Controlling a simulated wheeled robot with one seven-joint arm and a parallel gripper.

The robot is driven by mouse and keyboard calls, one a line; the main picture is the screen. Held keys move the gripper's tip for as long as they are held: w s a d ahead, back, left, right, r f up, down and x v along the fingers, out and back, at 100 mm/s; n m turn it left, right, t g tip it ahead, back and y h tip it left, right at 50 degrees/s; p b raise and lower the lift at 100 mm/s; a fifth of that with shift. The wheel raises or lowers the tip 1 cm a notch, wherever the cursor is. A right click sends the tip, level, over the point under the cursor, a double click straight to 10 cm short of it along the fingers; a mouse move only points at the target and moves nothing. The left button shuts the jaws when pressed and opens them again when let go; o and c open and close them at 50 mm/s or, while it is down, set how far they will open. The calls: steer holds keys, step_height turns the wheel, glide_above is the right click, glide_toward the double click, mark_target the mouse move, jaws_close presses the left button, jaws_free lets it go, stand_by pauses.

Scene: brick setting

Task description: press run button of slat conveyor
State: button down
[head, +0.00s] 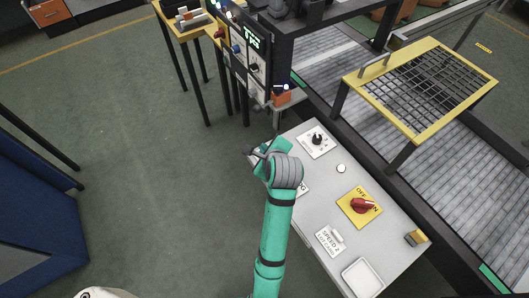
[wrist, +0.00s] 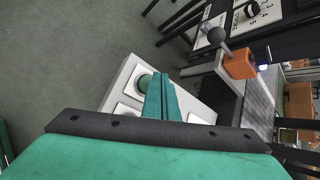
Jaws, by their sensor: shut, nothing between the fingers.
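The slat conveyor (head: 435,180) runs along the right of the head view. Its pale control panel (head: 299,239) stands beside it. In the wrist view a round green button (wrist: 144,82) sits on a white square plate at the panel's end; it carries no readable label, so I cannot confirm it is the run button. My gripper (head: 257,153) is over the panel's far left edge and hides that area in the head view. In the wrist view my gripper's fingers (wrist: 161,80) are shut and empty, just right of the green button. I cannot tell whether they touch anything.
An orange block with a ball-ended lever (wrist: 239,64) stands beyond the fingers. A yellow-framed mesh guard (head: 420,87) spans the conveyor.

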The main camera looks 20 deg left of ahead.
steer(key=shift+f, duration=0.2)
steer(key=shift+f, duration=0.25)
